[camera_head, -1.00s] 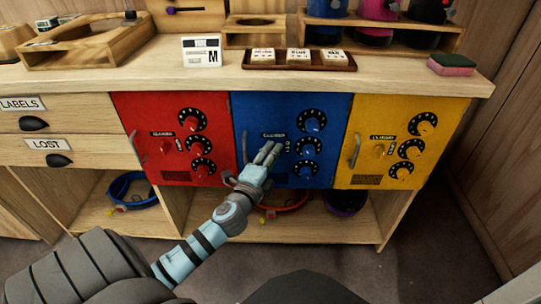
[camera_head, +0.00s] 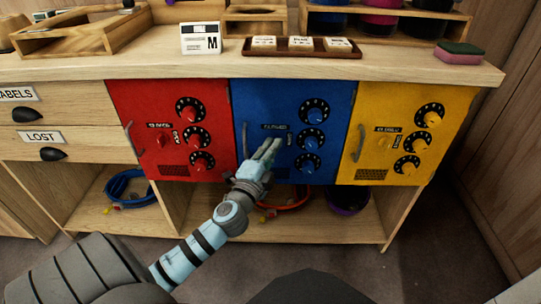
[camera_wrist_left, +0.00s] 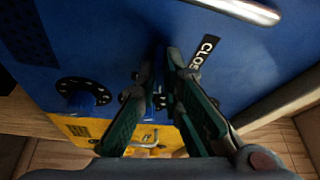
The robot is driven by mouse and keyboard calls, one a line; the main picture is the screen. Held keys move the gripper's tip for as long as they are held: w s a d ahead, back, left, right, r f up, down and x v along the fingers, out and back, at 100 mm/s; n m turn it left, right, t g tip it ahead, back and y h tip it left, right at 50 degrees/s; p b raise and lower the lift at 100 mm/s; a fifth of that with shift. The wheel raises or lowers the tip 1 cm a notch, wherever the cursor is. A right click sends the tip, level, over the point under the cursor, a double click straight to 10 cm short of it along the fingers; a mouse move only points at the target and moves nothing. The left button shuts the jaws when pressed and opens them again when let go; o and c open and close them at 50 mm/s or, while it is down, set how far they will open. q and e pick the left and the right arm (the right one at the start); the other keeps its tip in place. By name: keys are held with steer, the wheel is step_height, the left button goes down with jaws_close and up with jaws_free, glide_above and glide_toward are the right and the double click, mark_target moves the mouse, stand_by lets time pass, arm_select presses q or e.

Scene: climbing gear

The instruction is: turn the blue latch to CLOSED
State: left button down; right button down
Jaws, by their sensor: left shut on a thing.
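The blue door (camera_head: 255,100) is in the middle of the cabinet front in the head view, with a dark label above its latch. My left gripper (camera_head: 271,147) has its fingers at the latch, just below that label. In the left wrist view the gripper (camera_wrist_left: 158,85) is nearly closed against the door, beside a black label (camera_wrist_left: 205,50) that begins "CLOS". The blue latch is mostly hidden by the fingers, so its angle cannot be told. The gripper is shut on it. My right gripper is not in view.
The blue door's metal handle (camera_head: 245,142) is just left of the fingers. A red door (camera_head: 150,98) and a yellow door (camera_head: 375,105) flank the blue one. Below is an open shelf (camera_head: 225,225).

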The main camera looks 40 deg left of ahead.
arm_select(q)
steer(key=n+y, duration=0.3)
steer(key=n, duration=0.3)
steer(key=n+y, duration=0.2)
steer(key=n, duration=0.4)
steer(key=n+y+b, duration=0.1)
steer(key=n+y, duration=0.2)
steer(key=n, duration=0.4)
steer(key=shift+w+d+f+g+y, duration=0.15)
steer(key=shift+w+d+g+y, duration=0.05)
steer(key=shift+d+g+y, duration=0.1)
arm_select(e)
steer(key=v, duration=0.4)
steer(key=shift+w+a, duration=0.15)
arm_select(q)
steer(key=shift+n, duration=0.4)
steer(key=c, duration=1.7)
jaws_free()
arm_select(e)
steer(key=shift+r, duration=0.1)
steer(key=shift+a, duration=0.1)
